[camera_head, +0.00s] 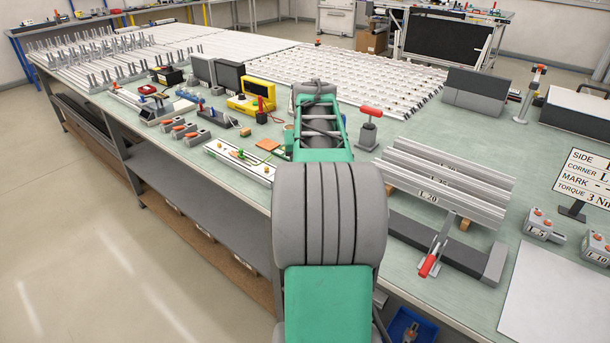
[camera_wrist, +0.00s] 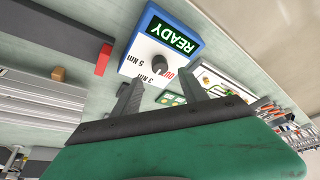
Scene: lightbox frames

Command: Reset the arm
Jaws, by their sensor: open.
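My arm (camera_head: 329,215) reaches forward over the green bench in the head view and hides my gripper there. In the wrist view my gripper (camera_wrist: 161,78) is open, with its two grey fingers apart and nothing seen held between them. Just beyond the fingertips is a blue and white box (camera_wrist: 140,58) with a green READY display (camera_wrist: 170,35). Its dark round knob (camera_wrist: 160,62) shows in line with the gap between the fingers, apart from them in the picture. The box has 3 Nm and 5 Nm marks. I cannot make it out in the head view.
Aluminium profiles (camera_head: 440,180) lie right of my arm, near a red-handled clamp (camera_head: 432,255). A red-handled tool (camera_head: 370,120) stands behind them. A fixture plate (camera_head: 240,162) and small holders (camera_head: 185,130) lie to the left. A sign (camera_head: 585,178) stands at right.

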